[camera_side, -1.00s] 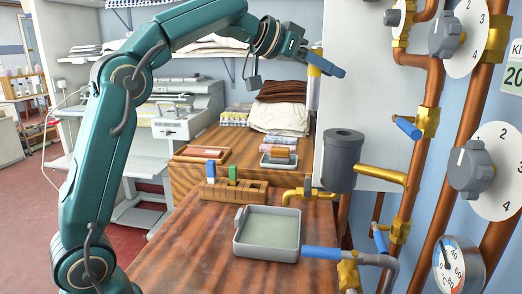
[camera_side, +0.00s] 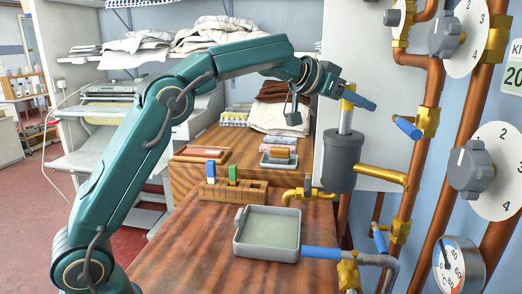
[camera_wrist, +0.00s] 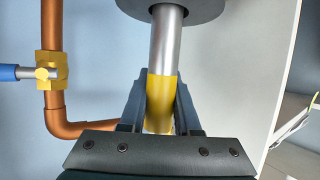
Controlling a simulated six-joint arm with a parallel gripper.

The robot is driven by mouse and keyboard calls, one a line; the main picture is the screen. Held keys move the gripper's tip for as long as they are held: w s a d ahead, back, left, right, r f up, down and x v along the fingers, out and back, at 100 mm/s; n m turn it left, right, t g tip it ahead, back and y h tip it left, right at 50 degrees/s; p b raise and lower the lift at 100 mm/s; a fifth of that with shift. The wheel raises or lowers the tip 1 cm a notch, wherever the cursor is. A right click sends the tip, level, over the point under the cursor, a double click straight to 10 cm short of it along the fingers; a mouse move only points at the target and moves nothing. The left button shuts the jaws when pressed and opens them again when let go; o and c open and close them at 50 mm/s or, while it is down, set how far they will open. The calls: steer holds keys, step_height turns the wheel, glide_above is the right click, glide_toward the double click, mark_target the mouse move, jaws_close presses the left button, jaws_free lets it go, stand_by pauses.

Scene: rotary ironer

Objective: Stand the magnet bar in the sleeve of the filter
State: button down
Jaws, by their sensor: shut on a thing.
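The magnet bar is a silver rod (camera_side: 346,121) with a yellow end, upright in the side view. My gripper (camera_side: 348,98) is shut on the yellow end, above the filter. The filter (camera_side: 341,168) is a dark grey upright cylinder on a brass pipe at the right of the bench. The bar's lower end is at the filter's top, seemingly inside the sleeve opening; how deep is hidden. In the wrist view the bar (camera_wrist: 166,45) runs from my gripper's fingers (camera_wrist: 162,92) to the dark round filter top (camera_wrist: 175,12).
A grey tray (camera_side: 267,252) stands in front on the wooden bench. A wooden block (camera_side: 222,190) with blue and green pieces stands left of it. Copper pipes (camera_side: 417,150) with valves and dials (camera_side: 499,170) crowd the right, close to the filter.

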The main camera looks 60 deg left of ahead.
mark_target(354, 132)
steer(key=shift+f, duration=2.1)
steer(key=shift+f, duration=0.1)
steer(key=c, duration=0.6)
jaws_free()
steer(key=shift+f, duration=0.1)
